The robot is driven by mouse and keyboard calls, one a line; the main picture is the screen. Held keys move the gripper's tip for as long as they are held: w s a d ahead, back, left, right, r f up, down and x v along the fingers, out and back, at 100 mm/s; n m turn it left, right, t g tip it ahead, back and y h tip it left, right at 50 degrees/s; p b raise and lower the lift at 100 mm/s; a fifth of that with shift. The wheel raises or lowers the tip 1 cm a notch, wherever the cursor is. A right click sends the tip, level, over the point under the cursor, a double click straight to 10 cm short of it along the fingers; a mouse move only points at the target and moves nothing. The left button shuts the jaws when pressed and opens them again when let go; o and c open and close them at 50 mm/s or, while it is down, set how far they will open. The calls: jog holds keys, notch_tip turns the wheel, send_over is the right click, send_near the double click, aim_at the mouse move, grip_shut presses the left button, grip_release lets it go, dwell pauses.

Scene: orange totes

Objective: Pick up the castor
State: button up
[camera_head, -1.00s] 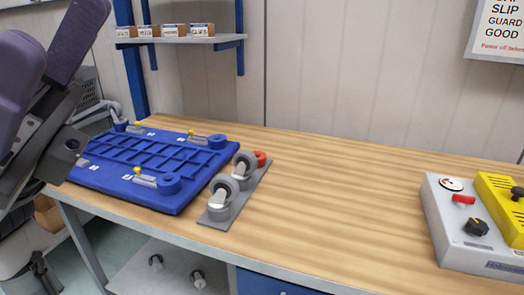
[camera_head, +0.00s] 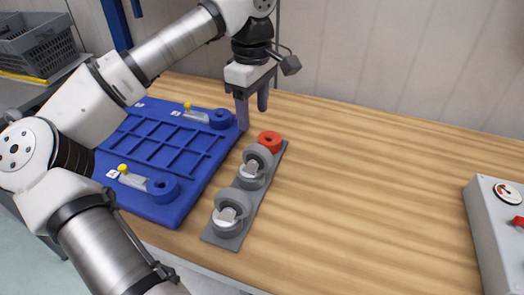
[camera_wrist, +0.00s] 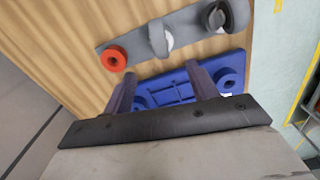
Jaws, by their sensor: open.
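Two castors with grey wheels stand on a grey strip plate (camera_head: 224,240) on the wooden bench. The nearer castor (camera_head: 233,207) is at the plate's front end, and the farther castor (camera_head: 256,164) sits behind it. In the wrist view, one castor (camera_wrist: 159,38) is mid-plate and the other castor (camera_wrist: 218,17) is at the upper right. A red ring (camera_head: 269,141) occupies the plate's far end. My gripper (camera_head: 253,112) is open and empty, fingers pointing down, above and behind the red ring. Its fingers (camera_wrist: 163,82) show apart in the wrist view.
A blue fixture board (camera_head: 190,160) with yellow-knobbed clamps and blue rings lies left of the plate, close to my fingers. A grey control box (camera_head: 490,225) stands at the right. The bench (camera_head: 370,180) between them is clear. A grey crate (camera_head: 35,45) is at the upper left.

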aim_at(255, 157)
notch_tip(255, 157, down, 8)
jog(key=shift+s+p, duration=0.15)
jog(key=shift+p, duration=0.5)
jog(key=shift+f+p, duration=1.05)
jog(key=shift+f, duration=1.75)
jog(key=c, duration=1.2)
grip_shut()
jog(key=shift+r, duration=0.1)
notch_tip(255, 157, up, 20)
jog(key=b, duration=0.3)
